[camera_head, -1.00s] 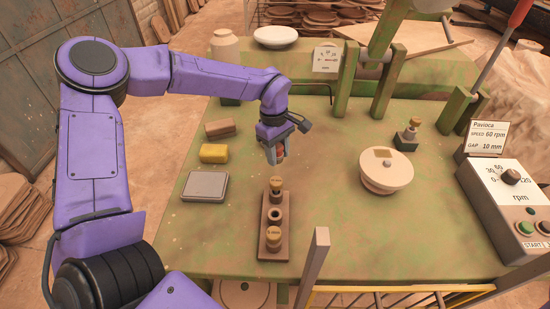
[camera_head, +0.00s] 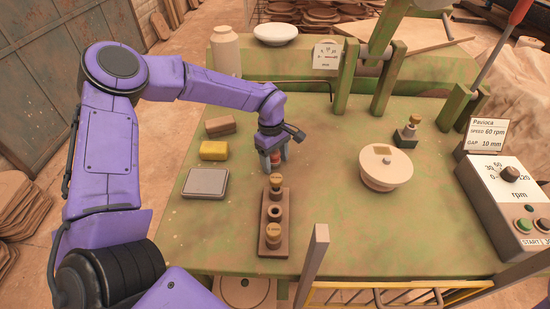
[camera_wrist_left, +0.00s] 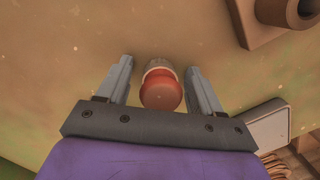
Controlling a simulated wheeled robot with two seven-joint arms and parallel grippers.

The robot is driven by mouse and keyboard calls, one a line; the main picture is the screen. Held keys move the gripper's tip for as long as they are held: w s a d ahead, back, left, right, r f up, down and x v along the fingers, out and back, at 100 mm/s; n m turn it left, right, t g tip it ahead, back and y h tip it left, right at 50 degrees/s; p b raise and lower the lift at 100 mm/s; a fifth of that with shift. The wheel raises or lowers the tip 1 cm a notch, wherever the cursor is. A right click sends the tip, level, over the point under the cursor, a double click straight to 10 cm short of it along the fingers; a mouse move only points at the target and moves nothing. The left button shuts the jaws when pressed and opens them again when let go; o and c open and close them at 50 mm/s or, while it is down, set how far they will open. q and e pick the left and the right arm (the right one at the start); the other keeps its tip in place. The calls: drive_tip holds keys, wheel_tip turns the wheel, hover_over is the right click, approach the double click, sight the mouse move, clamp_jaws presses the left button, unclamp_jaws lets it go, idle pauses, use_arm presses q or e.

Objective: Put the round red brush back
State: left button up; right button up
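The round red brush (camera_head: 276,157) has a rounded red top, with a paler band beside it in the left wrist view (camera_wrist_left: 162,92). It is between the two fingers of my left gripper (camera_head: 275,160). In the left wrist view, the fingers (camera_wrist_left: 160,70) are apart, with a gap on each side of the brush. I cannot tell whether it touches the table. The brown rack (camera_head: 262,247) stands just in front, with wooden-topped pieces in its far and near places and an open hole in the middle. My right gripper is not in view.
Left of the rack are a grey pad (camera_head: 206,182), a yellow sponge (camera_head: 213,150) and a brown block (camera_head: 220,125). A round cream wheel (camera_head: 386,168) and a small dark stand (camera_head: 406,138) are to the right. The control box (camera_head: 505,195) is at the right edge.

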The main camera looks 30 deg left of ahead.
use_arm(q)
drive_tip(key=r, duration=0.4)
drive_tip(key=a+r, duration=0.1)
drive_tip(key=r, duration=0.7)
drive_tip(key=shift+w+a+r, duration=0.15)
drive_tip(key=shift+a, duration=0.05)
idle(0.9)
